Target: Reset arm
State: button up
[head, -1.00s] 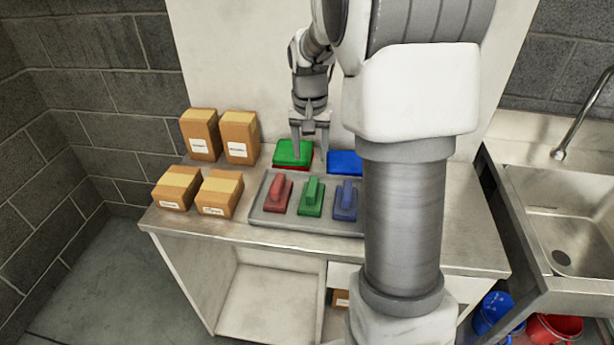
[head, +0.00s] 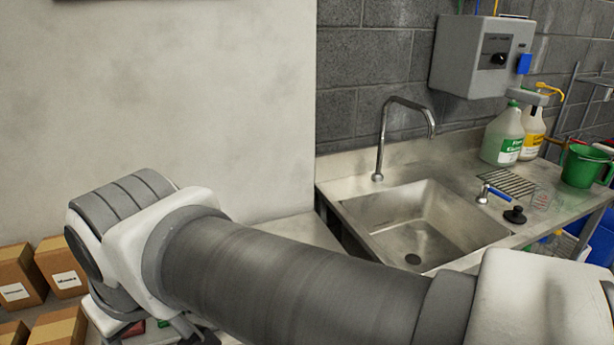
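My arm (head: 300,275) crosses the lower part of the head view, from the right bottom corner to an elbow-like joint at the left. Small bits of a red pad (head: 133,329) and a green pad (head: 163,323) show at the bottom left, under the arm. The other pads are hidden or out of frame.
Several cardboard boxes (head: 62,272) stand at the bottom left, close to my arm. A metal sink (head: 420,222) with a faucet (head: 381,140) is at the right. Bottles (head: 503,135), a green bucket (head: 584,166) and a wall box (head: 478,55) are beyond it.

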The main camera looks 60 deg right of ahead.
jog(key=shift+s+a+r+p, duration=0.15)
jog(key=shift+s+r+p, duration=0.05)
jog(key=shift+s+p, duration=0.4)
dwell(0.4)
dwell(0.7)
